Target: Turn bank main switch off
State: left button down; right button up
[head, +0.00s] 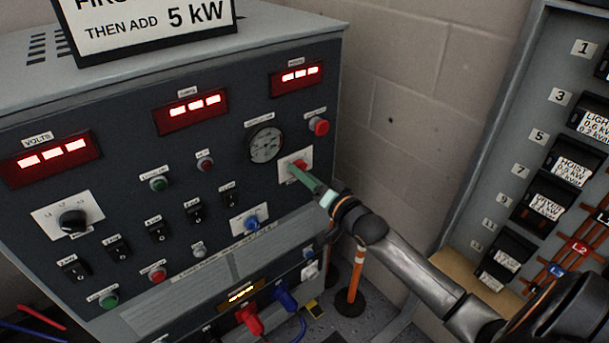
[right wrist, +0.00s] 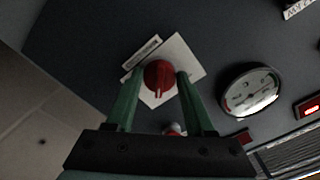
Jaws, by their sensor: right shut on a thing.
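The bank main switch is a red rotary knob (head: 299,164) on a pale square plate, on the dark front panel of the load bank (head: 225,130), right of the round gauge. In the right wrist view the red knob (right wrist: 159,74) sits between the two green fingers, its pointer mark toward the bottom of that picture. The label text beside it is too small to read. My right gripper (head: 303,171) is shut on this knob, with a finger on each side. My left gripper is not in view.
A round gauge (head: 266,144) and a red button (head: 319,126) are close to the knob. A breaker panel (head: 510,150) stands at the right. An orange post (head: 356,272) and red and blue plugs (head: 250,318) are below. The wall side is clear.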

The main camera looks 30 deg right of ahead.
grip_shut()
jog(key=n+p, duration=0.1)
jog(key=n, duration=0.5)
jog(key=n+p, duration=0.2)
jog(key=n, duration=0.3)
jog(key=n+p, duration=0.2)
jog(key=n, duration=0.4)
jog(key=shift+d+r+n, duration=0.1)
jog(key=shift+d+n, duration=0.15)
jog(key=shift+n, duration=0.35)
dwell(0.3)
